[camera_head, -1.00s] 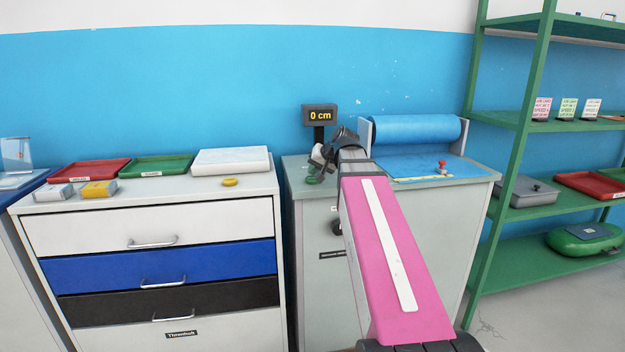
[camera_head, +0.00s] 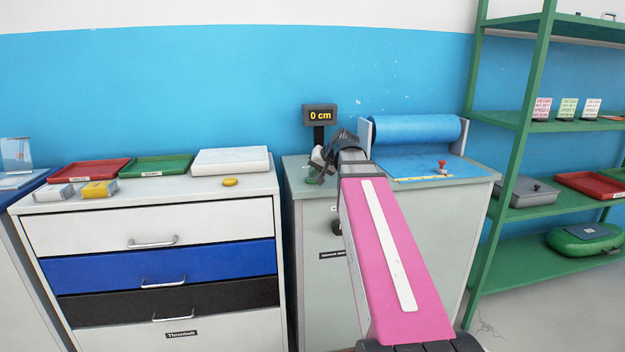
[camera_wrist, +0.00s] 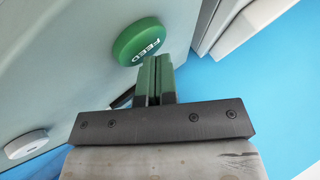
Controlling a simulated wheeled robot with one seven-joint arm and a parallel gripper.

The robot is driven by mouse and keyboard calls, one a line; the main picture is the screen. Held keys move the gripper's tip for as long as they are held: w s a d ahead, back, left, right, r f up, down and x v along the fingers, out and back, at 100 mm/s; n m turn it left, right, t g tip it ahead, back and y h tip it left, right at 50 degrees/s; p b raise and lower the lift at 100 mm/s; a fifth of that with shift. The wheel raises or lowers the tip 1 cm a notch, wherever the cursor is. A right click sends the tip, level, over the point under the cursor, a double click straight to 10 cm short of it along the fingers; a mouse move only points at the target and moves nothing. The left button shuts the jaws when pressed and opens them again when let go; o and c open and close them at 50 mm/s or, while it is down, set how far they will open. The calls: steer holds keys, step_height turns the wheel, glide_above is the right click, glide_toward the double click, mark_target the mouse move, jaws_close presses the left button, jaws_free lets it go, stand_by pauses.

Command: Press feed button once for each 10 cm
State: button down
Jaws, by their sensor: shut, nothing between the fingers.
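The green feed button (camera_wrist: 139,41), marked FEED, sits on the grey cabinet top in the wrist view. My gripper also shows in the head view (camera_head: 318,172), low over the left end of the cabinet top (camera_head: 298,165). The display (camera_head: 320,115) reads 0 cm. The blue roll (camera_head: 416,129) lies in its holder, with a blue sheet (camera_head: 415,167) spread in front of it.
A small red-knobbed part (camera_head: 442,167) stands at the sheet's front right. A green shelf (camera_head: 540,125) stands on the right. A round white button (camera_wrist: 26,144) shows in the wrist view.

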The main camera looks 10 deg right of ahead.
steer(key=shift+f, duration=0.2)
stand_by(0.4)
steer(key=shift+r, duration=0.95)
steer(key=shift+r, duration=2.5)
